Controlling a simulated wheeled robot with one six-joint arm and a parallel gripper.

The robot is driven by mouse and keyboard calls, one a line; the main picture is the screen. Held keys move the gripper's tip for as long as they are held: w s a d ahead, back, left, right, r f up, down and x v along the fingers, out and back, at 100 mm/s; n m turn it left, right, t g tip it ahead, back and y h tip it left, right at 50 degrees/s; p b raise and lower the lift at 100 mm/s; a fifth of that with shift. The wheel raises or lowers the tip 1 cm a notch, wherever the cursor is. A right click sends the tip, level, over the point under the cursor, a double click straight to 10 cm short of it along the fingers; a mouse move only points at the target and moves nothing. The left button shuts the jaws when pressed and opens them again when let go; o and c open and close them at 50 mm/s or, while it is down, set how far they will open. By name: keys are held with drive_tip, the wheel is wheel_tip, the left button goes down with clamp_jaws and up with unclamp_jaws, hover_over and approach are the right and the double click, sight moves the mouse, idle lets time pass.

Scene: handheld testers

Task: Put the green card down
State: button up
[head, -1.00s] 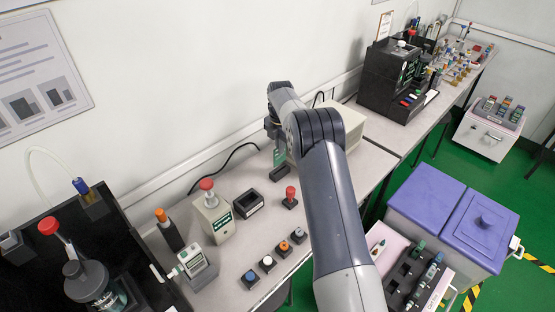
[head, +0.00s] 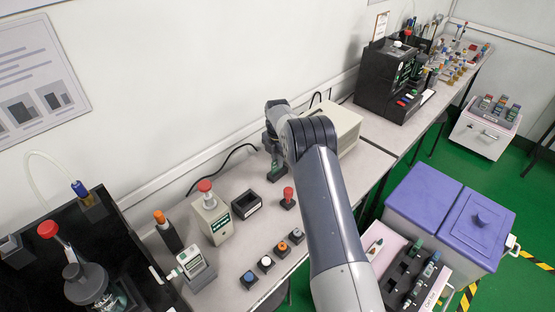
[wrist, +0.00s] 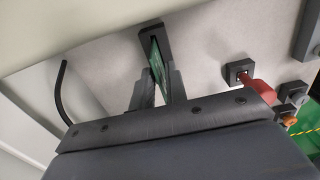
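The green card (wrist: 157,62) stands upright between the two fingers of my gripper (wrist: 161,82), seen nearly edge-on in the wrist view. My gripper is shut on it, close on both sides. The card's far end is at the black card holder (wrist: 151,34), and seems to be in its slot; the exact seating is hidden. In the head view, the card (head: 276,170) shows low beneath my gripper (head: 273,157), right at the holder on the bench, partly covered by the fingers.
A red-knobbed button (head: 288,198) stands in front of the holder, and an empty black box (head: 246,205) to its left. A beige box (head: 340,128) is behind my arm at right. A black cable (head: 222,158) runs along the wall. Several coloured buttons line the front edge.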

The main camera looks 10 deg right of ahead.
drive_tip(key=shift+o, duration=0.8)
drive_tip(key=shift+r, duration=0.2)
wheel_tip(320, 180, up, 12)
drive_tip(key=b, duration=0.1)
drive_tip(key=shift+b, duration=0.3)
